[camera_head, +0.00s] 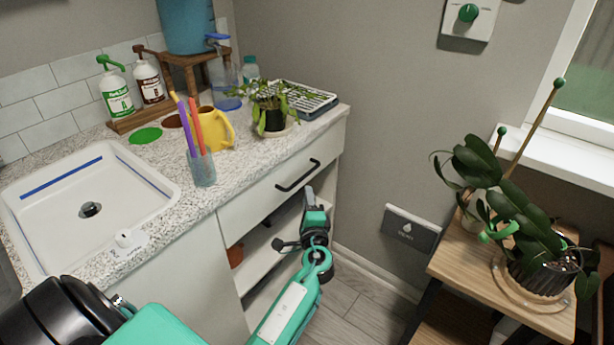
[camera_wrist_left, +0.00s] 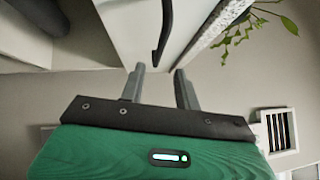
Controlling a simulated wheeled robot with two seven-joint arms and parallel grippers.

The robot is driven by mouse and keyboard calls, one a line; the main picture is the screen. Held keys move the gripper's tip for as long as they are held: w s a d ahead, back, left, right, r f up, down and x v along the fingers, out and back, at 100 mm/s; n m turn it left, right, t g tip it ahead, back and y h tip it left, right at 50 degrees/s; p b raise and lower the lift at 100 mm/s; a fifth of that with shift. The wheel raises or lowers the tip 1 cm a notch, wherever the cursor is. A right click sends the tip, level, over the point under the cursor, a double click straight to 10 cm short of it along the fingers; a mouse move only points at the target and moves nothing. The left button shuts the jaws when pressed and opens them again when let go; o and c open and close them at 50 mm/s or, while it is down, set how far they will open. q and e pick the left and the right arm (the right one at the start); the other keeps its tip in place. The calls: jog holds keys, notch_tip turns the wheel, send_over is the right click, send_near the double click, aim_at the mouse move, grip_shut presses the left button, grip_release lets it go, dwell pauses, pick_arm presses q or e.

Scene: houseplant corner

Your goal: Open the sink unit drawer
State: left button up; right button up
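The sink unit drawer (camera_head: 262,203) is a white front under the speckled counter, and it looks shut. Its handle (camera_head: 298,176) is a black bar across the front. In the left wrist view the handle (camera_wrist_left: 165,28) lies ahead of the fingers, roughly in line with the gap between them. My left gripper (camera_head: 311,200) is just below and right of the handle in the head view and appears apart from it. In the left wrist view its two fingers (camera_wrist_left: 160,85) are spread with nothing between them. My right gripper is in neither view.
Open shelves (camera_head: 262,250) lie below the drawer. The counter carries a sink (camera_head: 52,205), a cup of pens (camera_head: 203,170), a yellow watering can (camera_head: 213,128) and a potted plant (camera_head: 270,115). A wooden plant stand (camera_head: 460,262) stands at right. Floor (camera_head: 365,295) shows between.

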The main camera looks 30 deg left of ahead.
aim_at(304, 177)
pick_arm(q)
jog(key=x, duration=0.9)
jog(key=shift+p, duration=0.3)
jog(key=shift+w+a, duration=0.1)
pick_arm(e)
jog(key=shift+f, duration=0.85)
pick_arm(q)
grip_shut()
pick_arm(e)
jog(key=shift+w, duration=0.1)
